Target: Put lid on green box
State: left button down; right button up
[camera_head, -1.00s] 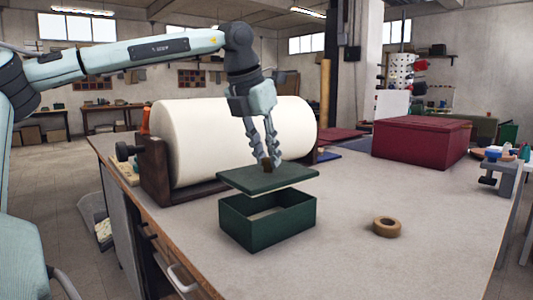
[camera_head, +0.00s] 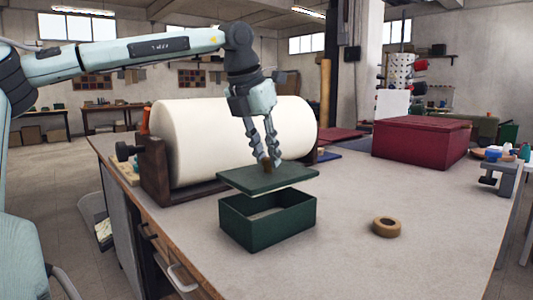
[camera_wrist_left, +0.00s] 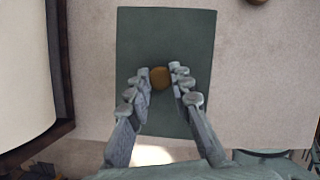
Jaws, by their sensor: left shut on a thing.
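The green box (camera_head: 268,225) stands open-topped on the table near its front left edge. The flat green lid (camera_head: 250,183) is held level just above the box, with a gap between them at the front. The lid sits slightly back from the box's front edge. My left gripper (camera_head: 268,163) is shut on the lid's brown knob. In the left wrist view the gripper's fingers (camera_wrist_left: 160,77) close on both sides of the round knob (camera_wrist_left: 161,78), and the lid (camera_wrist_left: 165,35) hides the box beneath. My right gripper is not in view.
A large cream roll (camera_head: 215,140) on a dark wooden stand lies behind the box. A tape ring (camera_head: 386,227) lies to the right of the box. A dark red box (camera_head: 420,142) stands further back right. The table (camera_head: 420,200) is clear between them.

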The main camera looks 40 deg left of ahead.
aim_at(265, 168)
pick_arm(q)
jog(key=shift+f, duration=0.15)
jog(key=shift+f+b, duration=1.95)
jog(key=shift+f, duration=0.45)
jog(key=c, duration=1.3)
grip_release()
jog(key=v, duration=1.2)
jog(key=shift+r, duration=0.1)
